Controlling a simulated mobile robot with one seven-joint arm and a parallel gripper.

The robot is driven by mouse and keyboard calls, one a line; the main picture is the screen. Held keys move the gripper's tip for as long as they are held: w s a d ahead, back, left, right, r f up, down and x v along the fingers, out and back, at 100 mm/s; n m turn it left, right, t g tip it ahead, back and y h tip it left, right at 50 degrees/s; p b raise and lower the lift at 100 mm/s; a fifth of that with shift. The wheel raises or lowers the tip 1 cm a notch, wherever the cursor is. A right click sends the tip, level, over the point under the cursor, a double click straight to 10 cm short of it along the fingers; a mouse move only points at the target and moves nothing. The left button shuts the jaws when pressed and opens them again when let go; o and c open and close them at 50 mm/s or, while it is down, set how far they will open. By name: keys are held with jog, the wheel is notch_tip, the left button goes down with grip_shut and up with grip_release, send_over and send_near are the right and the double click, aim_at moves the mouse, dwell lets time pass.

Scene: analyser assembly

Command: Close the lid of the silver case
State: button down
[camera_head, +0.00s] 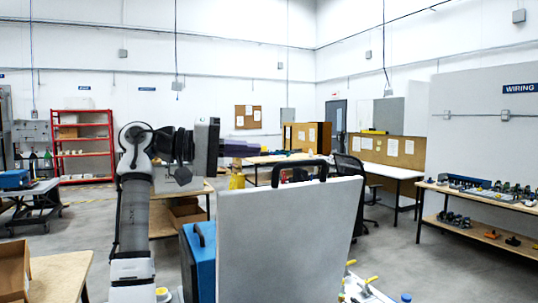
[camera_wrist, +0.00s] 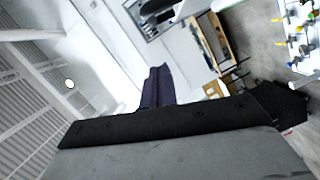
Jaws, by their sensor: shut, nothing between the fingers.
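The silver case's lid (camera_head: 288,248) stands upright as a large pale grey panel close in front of me. A black handle (camera_head: 300,166) shows at its top edge. The case's base is hidden behind or below the panel. My gripper (camera_head: 250,148) is above the panel's top left part, with its purple fingers pointing right. It looks apart from the panel, but the depth between them is hard to judge. In the wrist view my gripper's purple fingers (camera_wrist: 160,75) are together and hold nothing. The lid is not clear in the wrist view.
A blue case (camera_head: 198,262) stands just left of the panel. A worktop with yellow-handled items (camera_head: 368,284) shows at its lower right. A black chair (camera_head: 352,178) and benches stand behind. A shelf bench (camera_head: 470,197) stands at right, a cardboard box (camera_head: 12,268) at lower left.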

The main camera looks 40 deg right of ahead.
jog(key=shift+s+d+f+p, duration=0.2)
jog(key=shift+s+d+f, duration=0.1)
jog(key=shift+s, duration=0.55)
jog(key=shift+s+d+f+p, duration=0.25)
jog(key=shift+s+d, duration=0.1)
jog(key=shift+s, duration=0.5)
jog(key=shift+s+d+f+p, duration=0.15)
jog(key=shift+s+d+f, duration=0.15)
jog(key=shift+s, duration=0.55)
jog(key=shift+s, duration=0.1)
